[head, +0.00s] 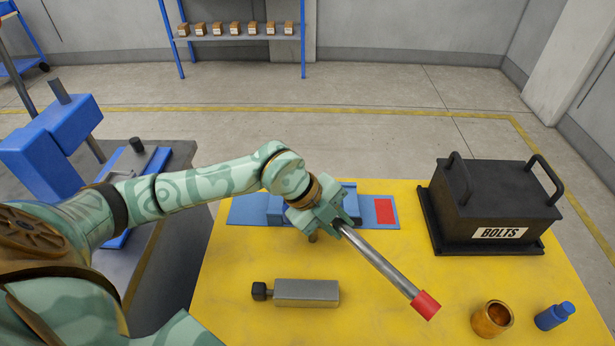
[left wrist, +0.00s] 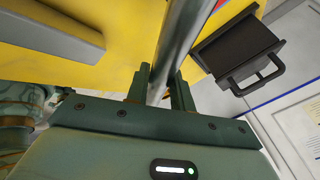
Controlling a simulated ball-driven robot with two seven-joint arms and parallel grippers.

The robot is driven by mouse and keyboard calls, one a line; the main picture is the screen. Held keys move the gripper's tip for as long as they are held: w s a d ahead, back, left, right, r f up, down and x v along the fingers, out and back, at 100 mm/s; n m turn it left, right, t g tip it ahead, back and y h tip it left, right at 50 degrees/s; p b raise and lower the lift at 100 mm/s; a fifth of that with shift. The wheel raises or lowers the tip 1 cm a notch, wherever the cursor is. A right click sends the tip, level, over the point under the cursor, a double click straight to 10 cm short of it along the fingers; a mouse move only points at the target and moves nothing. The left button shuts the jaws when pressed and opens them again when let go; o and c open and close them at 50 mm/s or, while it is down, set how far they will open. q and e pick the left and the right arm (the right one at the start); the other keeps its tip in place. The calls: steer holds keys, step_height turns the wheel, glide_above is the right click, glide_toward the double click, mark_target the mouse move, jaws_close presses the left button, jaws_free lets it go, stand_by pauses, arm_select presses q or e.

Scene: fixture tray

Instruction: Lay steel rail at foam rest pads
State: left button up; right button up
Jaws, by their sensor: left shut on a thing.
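The steel rail (head: 376,258) is a grey metal rod with a red end. My left gripper (head: 338,222) is shut on it near its upper-left end. The rail slants down to the right across the head view, its red end over the yellow table. In the left wrist view the rail (left wrist: 182,42) runs between the fingers (left wrist: 160,88). A blue fixture tray (head: 244,211) with raised blue blocks and a red patch (head: 384,211) lies behind the gripper, which partly hides it. I cannot tell which parts are the foam pads. My right gripper is not in view.
A black lidded box marked BOLTS (head: 495,203) stands at the right of the yellow table (head: 230,280). A grey block with a black knob (head: 305,293) lies in front.

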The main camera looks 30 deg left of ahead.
arm_select(q)
steer(key=w+a+f+n, duration=0.1)
steer(key=w+a+f+n+g+y+b, duration=0.1)
steer(key=w+a, duration=0.1)
steer(key=w+a+n, duration=0.2)
steer(key=shift+f+y, duration=0.3)
steer(key=shift+f, duration=0.1)
steer(key=w+a+n+g+b, duration=0.1)
steer(key=w+a+n, duration=0.15)
steer(key=a, duration=0.25)
steer(key=w+a+n+b, duration=0.1)
steer(key=w+a+n, duration=0.15)
steer(key=a, duration=0.25)
steer(key=shift+n, duration=0.4)
step_height(320, 180, down, 5)
steer(key=b, duration=0.5)
steer(key=shift+s+a+f, duration=0.1)
steer(key=shift+a, duration=0.05)
steer(key=shift+f+b, duration=0.1)
steer(key=shift+b, duration=0.25)
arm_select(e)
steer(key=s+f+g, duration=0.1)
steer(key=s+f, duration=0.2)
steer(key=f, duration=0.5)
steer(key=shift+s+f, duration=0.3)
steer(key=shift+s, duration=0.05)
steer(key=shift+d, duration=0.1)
arm_select(q)
steer(key=shift+f, duration=0.5)
steer(key=o, duration=1)
